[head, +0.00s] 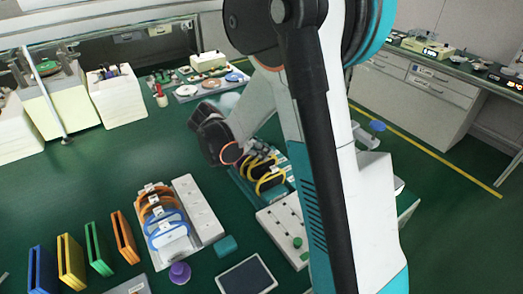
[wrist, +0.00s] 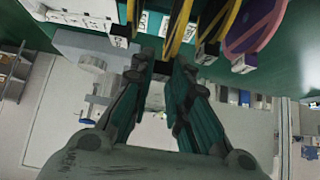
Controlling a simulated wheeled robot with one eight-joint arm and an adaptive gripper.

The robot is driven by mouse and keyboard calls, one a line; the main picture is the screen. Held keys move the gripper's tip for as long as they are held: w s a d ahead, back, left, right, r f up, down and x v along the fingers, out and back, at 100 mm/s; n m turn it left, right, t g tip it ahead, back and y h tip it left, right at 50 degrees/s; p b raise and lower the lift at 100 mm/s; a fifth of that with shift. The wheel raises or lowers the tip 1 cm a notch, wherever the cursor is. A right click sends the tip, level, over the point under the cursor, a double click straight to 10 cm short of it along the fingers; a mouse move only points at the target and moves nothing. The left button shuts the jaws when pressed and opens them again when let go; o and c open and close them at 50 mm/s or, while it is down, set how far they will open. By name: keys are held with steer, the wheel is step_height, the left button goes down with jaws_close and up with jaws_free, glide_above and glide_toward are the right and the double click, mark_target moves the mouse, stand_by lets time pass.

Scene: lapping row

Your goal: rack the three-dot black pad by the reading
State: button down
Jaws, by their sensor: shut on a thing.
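In the head view my gripper (head: 213,138) is above the far left end of a teal rack (head: 241,185). Black pads with yellow rims (head: 265,180) stand in this rack. An orange-rimmed disc (head: 230,152) shows beside my gripper. In the wrist view my gripper (wrist: 163,66) is shut on the lower end of a black, yellow-rimmed pad (wrist: 180,25). Another yellow-rimmed black pad (wrist: 219,22) and a pink-purple disc with an orange ring (wrist: 256,30) are right of it. Dots on the held pad cannot be made out.
A light rack (head: 200,205) holds orange- and blue-rimmed pads at the centre left. Coloured upright folders (head: 70,260) stand at front left. A purple knob (head: 180,272), a small teal block (head: 227,246) and a dark-screened tablet (head: 246,279) lie in front. A panel with a green knob (head: 283,228) is near my arm.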

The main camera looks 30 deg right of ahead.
steer(key=shift+f+b, duration=1.2)
steer(key=shift+f, duration=0.4)
steer(key=c, duration=1.4)
jaws_free()
steer(key=shift+c, duration=0.2)
steer(key=v, duration=1.2)
steer(key=shift+w, duration=0.1)
steer(key=s+a+r+n+t+y, duration=0.2)
steer(key=s+a+n+t+y, duration=0.1)
steer(key=s+n, duration=0.5)
steer(key=s+a+r+n+t+y, duration=0.2)
steer(key=s+a+n+t+y, duration=0.1)
steer(key=s+n, duration=0.6)
steer(key=s+a+y, duration=0.1)
steer(key=s+y, duration=0.1)
steer(key=shift+s+a+n+t+y, duration=0.2)
steer(key=shift+s+n+t+y, duration=0.1)
steer(key=shift+s, duration=0.05)
